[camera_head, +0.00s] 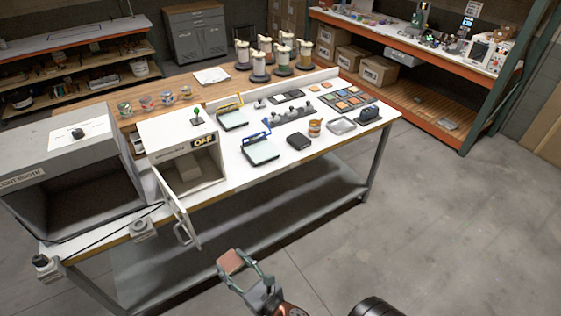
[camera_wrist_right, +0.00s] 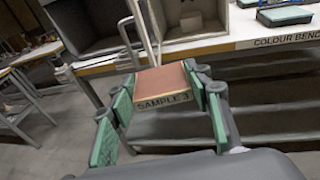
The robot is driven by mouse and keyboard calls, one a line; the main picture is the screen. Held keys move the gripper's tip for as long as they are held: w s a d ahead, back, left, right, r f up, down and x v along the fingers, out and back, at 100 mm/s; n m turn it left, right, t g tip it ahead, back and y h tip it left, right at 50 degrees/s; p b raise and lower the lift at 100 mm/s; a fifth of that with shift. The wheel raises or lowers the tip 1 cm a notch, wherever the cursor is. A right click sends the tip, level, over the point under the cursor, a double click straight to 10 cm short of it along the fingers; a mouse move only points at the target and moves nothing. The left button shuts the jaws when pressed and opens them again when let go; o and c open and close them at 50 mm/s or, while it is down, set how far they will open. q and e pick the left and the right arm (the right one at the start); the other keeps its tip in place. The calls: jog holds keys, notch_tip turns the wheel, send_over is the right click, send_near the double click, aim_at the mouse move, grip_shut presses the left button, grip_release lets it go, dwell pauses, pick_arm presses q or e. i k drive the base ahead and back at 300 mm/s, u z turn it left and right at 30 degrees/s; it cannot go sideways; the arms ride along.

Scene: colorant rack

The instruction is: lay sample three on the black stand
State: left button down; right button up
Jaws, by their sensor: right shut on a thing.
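My right gripper (camera_head: 249,271) is shut on sample three (camera_head: 231,261), a flat pinkish-brown tile. In the right wrist view the tile (camera_wrist_right: 162,82) sits between the green-padded fingers, and its pale front edge reads "SAMPLE 3". The gripper holds it in the air in front of the bench, below the top's level. I cannot tell for sure which item is the black stand. A small flat black block (camera_head: 299,141) lies near the bench's front edge, and a dark rounded item (camera_head: 369,114) stands at its right end. My left gripper is not in view.
The white bench (camera_head: 262,172) carries a cabinet marked OFF (camera_head: 166,137) with its door (camera_head: 183,213) open past the front edge. A light booth (camera_head: 60,143) stands at the left. Two pads (camera_head: 261,152) (camera_head: 232,119) and a grey tray (camera_head: 341,126) occupy the top. Floor at right is clear.

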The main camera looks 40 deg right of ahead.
aim_at(297, 138)
jog(key=z, duration=0.5)
jog(key=k, duration=0.6)
jog(key=z, duration=1.05)
jog(key=i, duration=1.6)
jog(key=u, duration=0.3)
